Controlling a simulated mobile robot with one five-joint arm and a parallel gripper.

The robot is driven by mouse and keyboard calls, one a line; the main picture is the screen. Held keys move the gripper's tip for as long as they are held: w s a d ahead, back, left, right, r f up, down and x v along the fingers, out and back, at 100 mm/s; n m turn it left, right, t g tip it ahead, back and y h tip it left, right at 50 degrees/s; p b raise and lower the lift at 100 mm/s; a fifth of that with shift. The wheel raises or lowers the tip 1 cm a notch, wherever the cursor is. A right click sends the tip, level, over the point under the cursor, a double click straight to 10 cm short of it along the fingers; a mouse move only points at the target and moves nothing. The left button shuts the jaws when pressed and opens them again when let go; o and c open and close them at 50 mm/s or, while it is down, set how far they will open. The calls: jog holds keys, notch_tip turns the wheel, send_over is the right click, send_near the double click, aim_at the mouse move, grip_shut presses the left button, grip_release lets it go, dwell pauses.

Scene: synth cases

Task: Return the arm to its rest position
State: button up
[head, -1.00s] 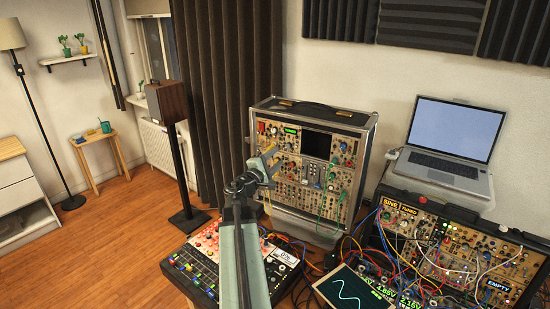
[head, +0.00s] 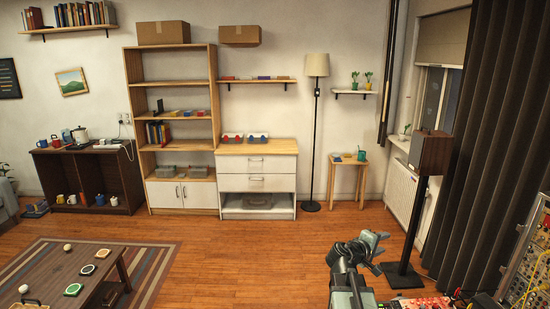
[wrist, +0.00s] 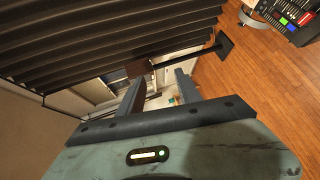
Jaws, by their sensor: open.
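My gripper (head: 379,250) is at the lower right of the head view, over the wooden floor and left of the speaker stand. Its grey-green arm comes up from the bottom edge of the picture. In the wrist view, the two fingers of my gripper (wrist: 157,90) stand apart with nothing held between them. The lower part of my arm is outside the head view.
A speaker (head: 430,152) on a black stand (head: 412,225) is just right of my gripper. Synth gear (head: 528,262) is at the right edge. A low coffee table (head: 55,272) stands lower left. The wooden floor (head: 235,255) between is clear.

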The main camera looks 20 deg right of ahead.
jog(key=w+a+f+m+g+y, duration=0.1)
jog(key=a+f+y, duration=0.35)
jog(key=a, duration=0.75)
jog(key=a+f+m+y, duration=0.1)
jog(key=a+f+y, duration=0.1)
jog(key=a+f, duration=0.75)
jog(key=s+a+f+m+g+y, duration=0.1)
jog(key=s+a+g+y, duration=0.1)
jog(key=s+a, duration=0.3)
jog(key=s+a+f+m+g+y, duration=0.1)
jog(key=s+a+y, duration=0.3)
jog(key=a, duration=0.8)
jog(key=shift+s+a+f+m+g+y, duration=0.35)
jog(key=shift+f+g+y, duration=0.1)
jog(key=shift+g, duration=0.45)
jog(key=shift+d, duration=0.1)
jog(key=shift+c, duration=0.5)
jog(key=shift+d, duration=0.1)
